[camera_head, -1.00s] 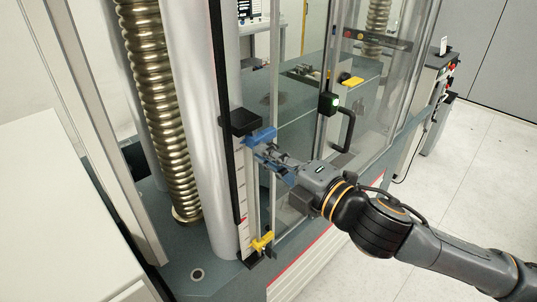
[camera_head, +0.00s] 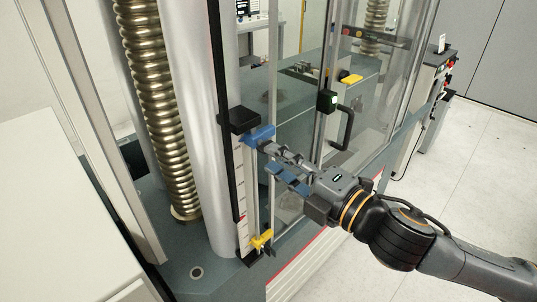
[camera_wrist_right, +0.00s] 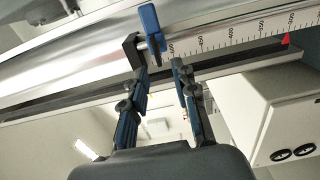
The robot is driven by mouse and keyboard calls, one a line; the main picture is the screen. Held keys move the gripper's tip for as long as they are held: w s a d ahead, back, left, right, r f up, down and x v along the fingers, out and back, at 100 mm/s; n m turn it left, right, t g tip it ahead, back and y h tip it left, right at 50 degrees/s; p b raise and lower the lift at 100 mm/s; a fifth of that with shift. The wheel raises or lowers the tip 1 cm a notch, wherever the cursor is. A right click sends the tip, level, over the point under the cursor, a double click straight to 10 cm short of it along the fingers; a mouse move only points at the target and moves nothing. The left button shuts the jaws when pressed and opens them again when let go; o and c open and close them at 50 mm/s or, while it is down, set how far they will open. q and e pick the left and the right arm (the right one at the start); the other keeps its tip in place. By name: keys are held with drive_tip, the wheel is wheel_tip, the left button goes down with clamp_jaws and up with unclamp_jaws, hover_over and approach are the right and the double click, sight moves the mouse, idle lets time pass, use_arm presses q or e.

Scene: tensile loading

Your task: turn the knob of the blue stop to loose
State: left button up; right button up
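The blue stop (camera_head: 258,136) sits on the vertical scale rail, just below a black block. In the right wrist view the blue stop (camera_wrist_right: 150,27) shows as a blue part with a short grey stem, above the fingers. I cannot tell which way its knob is turned. My right gripper (camera_head: 268,158) is just to the lower right of the stop. In the wrist view my right gripper (camera_wrist_right: 161,70) has its two fingers apart, with nothing held between them. The tips are close below the stop; whether they touch it I cannot tell. My left gripper is not in view.
The black block (camera_head: 240,121) is close above the stop. A yellow stop (camera_head: 262,238) sits low on the same rail. A clear door with a black handle (camera_head: 345,128) stands to the right. A silver column (camera_head: 190,120) stands left of the rail.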

drive_tip(key=v, duration=0.4)
drive_tip(key=shift+s+d, duration=0.1)
drive_tip(key=shift+s, duration=0.05)
